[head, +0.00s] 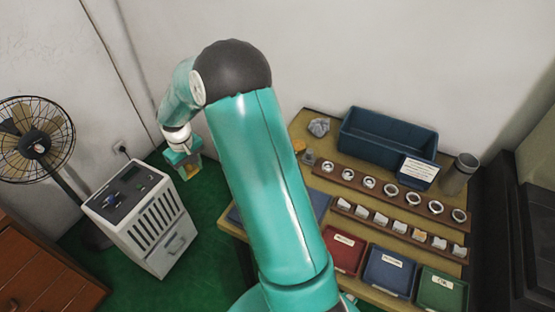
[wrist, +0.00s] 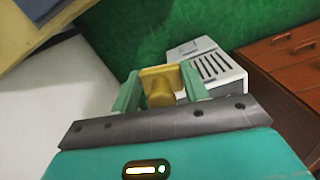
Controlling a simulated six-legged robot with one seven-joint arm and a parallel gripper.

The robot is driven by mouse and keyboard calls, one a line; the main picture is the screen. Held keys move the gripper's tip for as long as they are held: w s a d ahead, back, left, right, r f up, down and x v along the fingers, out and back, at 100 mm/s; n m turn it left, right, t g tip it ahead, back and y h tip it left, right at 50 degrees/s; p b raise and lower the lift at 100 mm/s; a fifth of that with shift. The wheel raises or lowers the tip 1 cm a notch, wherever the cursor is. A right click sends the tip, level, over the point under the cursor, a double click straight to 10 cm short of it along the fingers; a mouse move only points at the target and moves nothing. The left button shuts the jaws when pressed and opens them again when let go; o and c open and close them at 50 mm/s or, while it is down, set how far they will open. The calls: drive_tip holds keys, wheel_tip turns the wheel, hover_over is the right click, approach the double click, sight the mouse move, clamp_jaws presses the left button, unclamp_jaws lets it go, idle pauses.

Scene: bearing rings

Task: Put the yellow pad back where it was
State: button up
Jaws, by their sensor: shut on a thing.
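My gripper (head: 189,170) is left of the table, in the air above the green floor, near the white cabinet. In the wrist view my gripper (wrist: 163,88) is shut on the yellow pad (wrist: 160,76), a squarish yellow piece with a rounded knob towards the camera. A small bit of the yellow pad (head: 190,174) shows between the fingers in the head view. The pad touches nothing else that I can see. My arm hides part of the table's left side.
The wooden table (head: 312,120) holds a blue bin (head: 385,140), two racks of rings, a grey cup (head: 459,174) and red, blue and green trays. A small yellow-orange item (head: 298,143) lies at its back left. A white cabinet (head: 140,217) and fan (head: 38,140) stand left.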

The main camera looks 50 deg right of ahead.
drive_tip(key=s+d+r+n, duration=0.2)
drive_tip(key=s+d+r, duration=0.1)
drive_tip(key=s+d, duration=1.75)
drive_tip(key=w+d+f, duration=0.6)
drive_tip(key=w, duration=0.1)
drive_tip(key=w+d+f, duration=0.3)
drive_tip(key=shift+w+d+f, duration=0.1)
drive_tip(key=shift+w, duration=0.05)
drive_tip(key=shift+w+d+f, duration=0.2)
drive_tip(key=shift+f, duration=1.65)
drive_tip(key=shift+f, duration=0.1)
